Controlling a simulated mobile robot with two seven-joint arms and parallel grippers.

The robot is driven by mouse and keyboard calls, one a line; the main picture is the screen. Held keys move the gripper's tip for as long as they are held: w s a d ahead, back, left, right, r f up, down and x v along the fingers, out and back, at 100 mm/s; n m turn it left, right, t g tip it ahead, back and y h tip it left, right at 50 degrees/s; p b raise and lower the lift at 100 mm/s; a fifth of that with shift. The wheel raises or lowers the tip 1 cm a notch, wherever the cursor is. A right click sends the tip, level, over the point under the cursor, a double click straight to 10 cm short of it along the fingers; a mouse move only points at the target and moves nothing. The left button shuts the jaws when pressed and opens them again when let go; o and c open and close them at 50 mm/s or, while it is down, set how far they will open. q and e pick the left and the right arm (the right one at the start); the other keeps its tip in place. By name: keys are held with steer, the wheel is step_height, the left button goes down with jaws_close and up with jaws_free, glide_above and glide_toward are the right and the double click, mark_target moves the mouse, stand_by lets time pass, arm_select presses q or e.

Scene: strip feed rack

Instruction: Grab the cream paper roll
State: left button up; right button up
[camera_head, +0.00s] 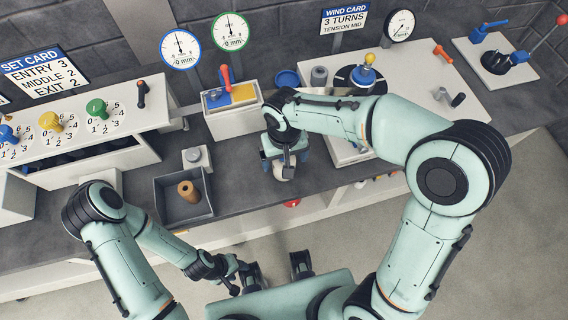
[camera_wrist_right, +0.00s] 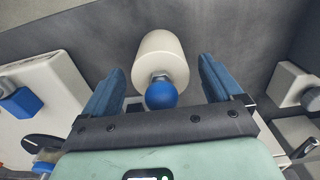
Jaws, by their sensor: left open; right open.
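A cream roll (camera_wrist_right: 163,52) shows in the right wrist view, lying between and beyond the blue fingers of my right gripper (camera_wrist_right: 162,72). A blue ball (camera_wrist_right: 160,94) on a metal fitting sits at its near end. In the head view, a small cream part of it (camera_head: 284,173) shows below my right gripper (camera_head: 285,156), and the arm hides the rest. My right gripper is open, with gaps between the roll and both fingers. My left gripper (camera_head: 275,274) is open and empty, low in the head view, in front of the bench.
A grey tray (camera_head: 160,204) with a brown roll (camera_head: 188,191) stands left of my right gripper. Behind it is a white box with blue and yellow top (camera_head: 230,97). A control panel with coloured knobs (camera_head: 97,108) is at left. Bare bench lies between tray and right gripper.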

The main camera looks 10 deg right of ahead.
steer(key=shift+f, duration=0.9)
steer(key=c, duration=1.1)
steer(key=shift+r, duration=0.2)
